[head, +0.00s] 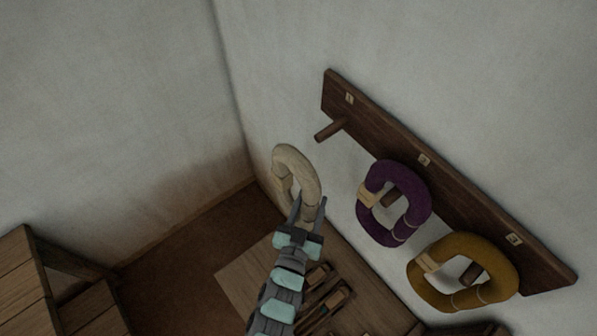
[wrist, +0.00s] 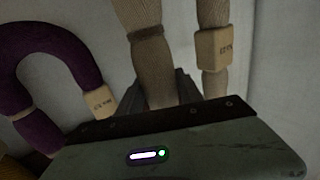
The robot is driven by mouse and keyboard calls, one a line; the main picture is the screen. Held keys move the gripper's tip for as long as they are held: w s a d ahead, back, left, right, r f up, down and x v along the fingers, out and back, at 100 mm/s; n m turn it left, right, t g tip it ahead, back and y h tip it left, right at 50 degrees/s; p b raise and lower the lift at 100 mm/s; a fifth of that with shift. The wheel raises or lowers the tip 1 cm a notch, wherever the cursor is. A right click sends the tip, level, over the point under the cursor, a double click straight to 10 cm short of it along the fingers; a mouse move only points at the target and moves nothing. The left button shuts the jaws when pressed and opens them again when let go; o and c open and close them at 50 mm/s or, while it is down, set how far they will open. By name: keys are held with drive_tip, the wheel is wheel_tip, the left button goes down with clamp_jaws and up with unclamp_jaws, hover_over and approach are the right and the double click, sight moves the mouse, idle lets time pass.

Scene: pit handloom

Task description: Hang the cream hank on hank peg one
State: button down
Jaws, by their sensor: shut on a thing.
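The cream hank (head: 299,174) is a ring with a pale tag, held up in the head view; in the wrist view its two strands (wrist: 152,60) rise from between my fingers. My gripper (head: 309,212) is shut on the lower part of the hank. Hank peg one (head: 330,130) is a bare wooden peg below the label 1 on the dark rack board (head: 450,190). In the picture the hank is lower left of this peg and appears apart from it. The fingertips are partly hidden in the wrist view.
A purple hank (head: 416,190) hangs on the peg by label 2, and a mustard hank (head: 503,264) on the peg by label 3. A wooden bench (head: 245,277) with tools stands below; wooden steps (head: 22,270) are at left. The space left of peg one is free.

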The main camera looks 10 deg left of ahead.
sight(303, 201)
drive_tip(key=shift+w+a+r+p, duration=0.1)
drive_tip(key=shift+a+r+p, duration=0.15)
drive_tip(key=shift+r+p, duration=0.55)
drive_tip(key=shift+w+a+r+p, duration=0.1)
drive_tip(key=shift+a+r+p, duration=0.1)
drive_tip(key=shift+r+p, duration=0.6)
drive_tip(key=shift+w+a+r+p, duration=0.1)
drive_tip(key=shift+a+r+p, duration=0.15)
drive_tip(key=shift+r+p, duration=0.55)
drive_tip(key=w+d+f+b, duration=0.1)
drive_tip(key=w+d+b, duration=0.7)
drive_tip(key=w+d, duration=0.1)
drive_tip(key=shift+w+f, duration=0.15)
drive_tip(key=shift+w, duration=0.2)
drive_tip(key=shift+f, duration=0.15)
